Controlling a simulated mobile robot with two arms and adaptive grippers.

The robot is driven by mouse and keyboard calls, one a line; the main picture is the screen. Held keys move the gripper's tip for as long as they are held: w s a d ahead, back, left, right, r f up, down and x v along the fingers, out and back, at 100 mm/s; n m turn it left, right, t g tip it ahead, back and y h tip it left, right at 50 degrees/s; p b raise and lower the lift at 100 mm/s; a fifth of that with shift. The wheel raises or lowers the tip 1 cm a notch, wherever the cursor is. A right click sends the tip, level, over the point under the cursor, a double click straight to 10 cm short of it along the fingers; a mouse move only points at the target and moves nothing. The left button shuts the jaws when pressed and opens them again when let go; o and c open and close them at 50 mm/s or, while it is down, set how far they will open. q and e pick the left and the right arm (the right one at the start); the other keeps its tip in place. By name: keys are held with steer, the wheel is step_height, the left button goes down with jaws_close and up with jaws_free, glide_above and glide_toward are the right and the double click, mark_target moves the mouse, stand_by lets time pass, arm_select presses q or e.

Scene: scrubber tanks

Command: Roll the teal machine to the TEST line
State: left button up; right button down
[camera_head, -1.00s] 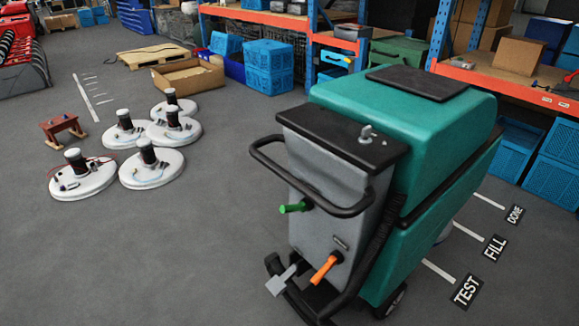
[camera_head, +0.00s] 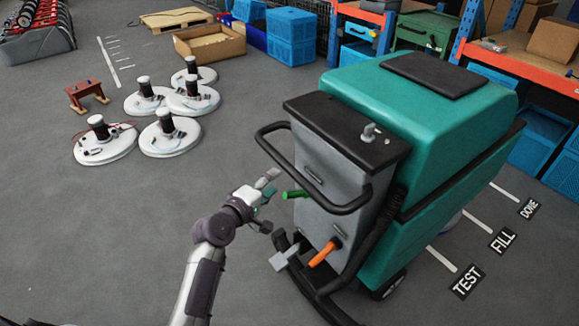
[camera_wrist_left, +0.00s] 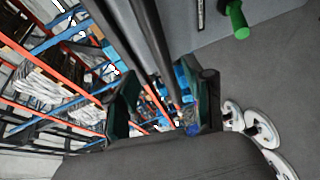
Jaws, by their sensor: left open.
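The teal machine (camera_head: 425,115) stands upright at the right of the head view. Its grey back panel (camera_head: 325,185) carries a black loop handle (camera_head: 275,160), a green lever (camera_head: 293,194) and an orange lever (camera_head: 324,254). The TEST line (camera_head: 443,259) is a white floor stripe beside the machine's right side, with its TEST label (camera_head: 466,281). My left gripper (camera_head: 268,203) is open and empty, just below and left of the handle loop. In the left wrist view its fingers (camera_wrist_left: 165,105) are apart, with black bars (camera_wrist_left: 150,40) in front; contact is unclear. My right gripper is out of view.
The FILL label (camera_head: 503,241) and DONE label (camera_head: 528,208) lie farther along the floor. Shelving with blue crates (camera_head: 290,38) lines the back.

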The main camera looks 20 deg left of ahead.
mark_target(287, 172)
arm_select(q)
steer(key=x, duration=0.9)
steer(key=shift+w+d+f, duration=0.1)
steer(key=shift+w, duration=0.1)
jaws_close()
